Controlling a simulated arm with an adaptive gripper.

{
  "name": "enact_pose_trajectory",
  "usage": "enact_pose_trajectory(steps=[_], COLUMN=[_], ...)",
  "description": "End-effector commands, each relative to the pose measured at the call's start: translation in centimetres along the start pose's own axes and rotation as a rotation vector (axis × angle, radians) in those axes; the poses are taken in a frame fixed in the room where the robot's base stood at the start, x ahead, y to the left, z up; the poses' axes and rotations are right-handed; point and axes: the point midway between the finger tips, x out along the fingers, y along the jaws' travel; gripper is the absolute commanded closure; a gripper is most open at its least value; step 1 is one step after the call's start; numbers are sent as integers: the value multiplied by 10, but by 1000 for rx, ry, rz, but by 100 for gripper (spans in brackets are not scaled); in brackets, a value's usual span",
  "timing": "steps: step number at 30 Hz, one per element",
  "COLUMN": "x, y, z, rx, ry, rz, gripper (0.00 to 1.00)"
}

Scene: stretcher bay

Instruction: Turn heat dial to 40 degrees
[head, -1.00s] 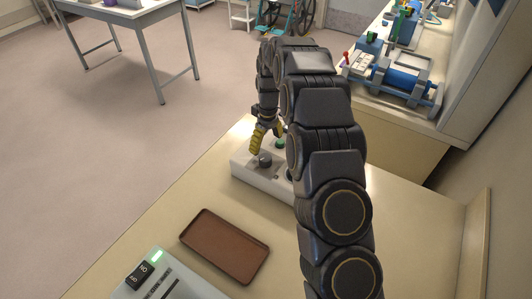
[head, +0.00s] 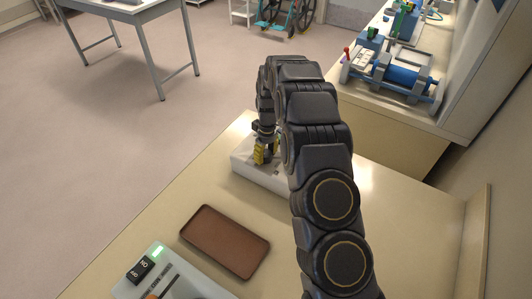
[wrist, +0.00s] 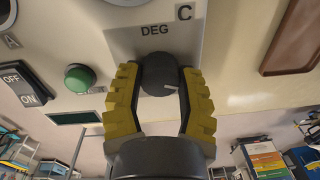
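The heat dial (wrist: 160,74) is a dark round knob with a white pointer line, which points right in the wrist view. It is on a pale panel marked DEG and C. The yellow fingers of my gripper (wrist: 160,82) stand on either side of the dial, close to its sides. I cannot tell whether they touch it. In the head view my gripper (head: 265,154) points down over the pale control box (head: 246,172). The dial is hidden there behind the fingers and arm.
On the panel are a green button (wrist: 79,78), an ON/OFF switch (wrist: 24,83) and a dark display (wrist: 75,118). A brown tray (head: 208,208) lies nearer on the bench. A grey device (head: 163,257) with a green light stands at bottom left. The bench's right side is clear.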

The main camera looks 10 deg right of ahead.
Motion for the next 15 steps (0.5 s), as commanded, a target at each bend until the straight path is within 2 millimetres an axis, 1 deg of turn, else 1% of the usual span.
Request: enact_pose_trajectory(steps=[6, 14, 15], x=[1, 1, 1], y=[1, 1, 1], z=[0, 0, 0], rx=[112, 124, 124], ry=[6, 7, 7], rz=[1, 1, 2], gripper=[95, 95, 54])
